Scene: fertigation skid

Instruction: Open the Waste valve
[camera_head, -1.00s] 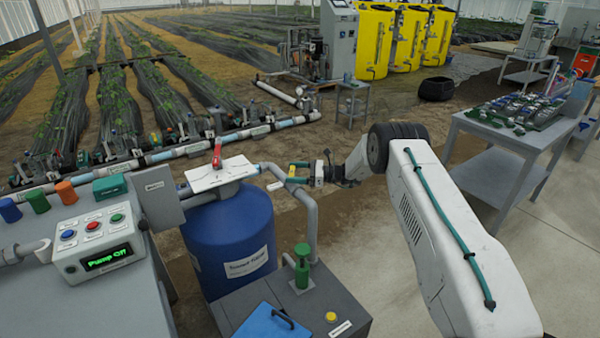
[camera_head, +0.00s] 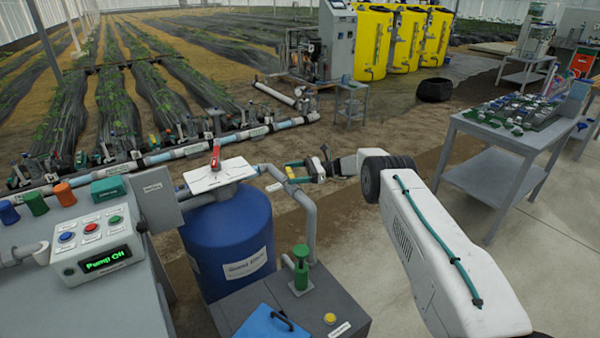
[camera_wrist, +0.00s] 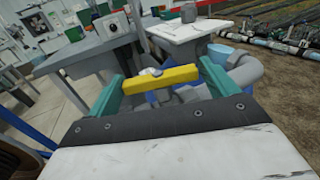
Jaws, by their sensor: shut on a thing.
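The valve handle, a yellow bar (camera_wrist: 160,85), spans the gap between my two teal fingers in the wrist view. My gripper (camera_head: 294,172) is shut on it, with a finger at each end. In the head view the yellow handle (camera_head: 290,173) shows small at the pipe right of the blue tank. A small white plate (camera_head: 274,187) sits just left of it, its text too small to read. The valve body is mostly hidden behind the handle and fingers.
A grey pipe (camera_head: 309,215) bends down below my gripper. A grey cabinet with a green pump (camera_head: 300,268) is in front.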

